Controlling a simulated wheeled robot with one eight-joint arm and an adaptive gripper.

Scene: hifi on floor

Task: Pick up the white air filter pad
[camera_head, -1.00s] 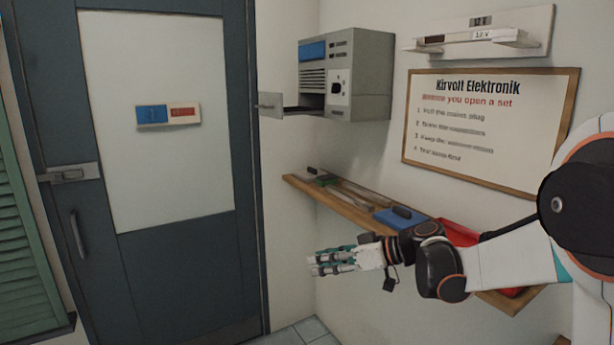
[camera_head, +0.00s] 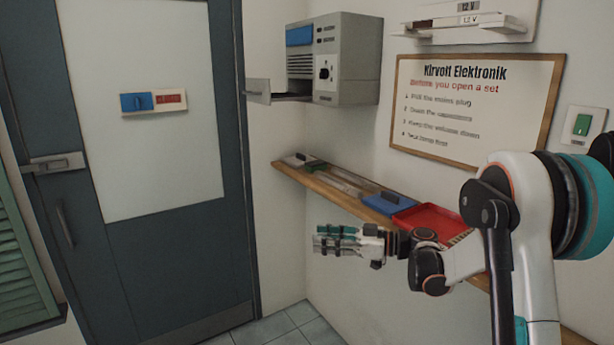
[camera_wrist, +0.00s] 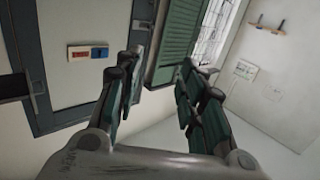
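I cannot pick out a white air filter pad for certain in either view. A small pale piece (camera_head: 299,159) lies at the far left end of the wooden shelf (camera_head: 340,199), too small to identify. A grey wall box (camera_head: 345,65) hangs above the shelf with a drawer or flap (camera_head: 258,92) sticking out to the left; its inside is dark. My gripper (camera_head: 318,240) is in front of and below the shelf, pointing left, apart from everything. In the wrist view, my gripper (camera_wrist: 160,68) has its fingers spread with nothing between them.
A blue tray (camera_head: 388,204) and a red tray (camera_head: 432,219) sit on the shelf. A framed sign (camera_head: 475,115) and a green switch (camera_head: 582,125) are on the wall. A dark door (camera_head: 175,255) stands left. The space left of my gripper is clear.

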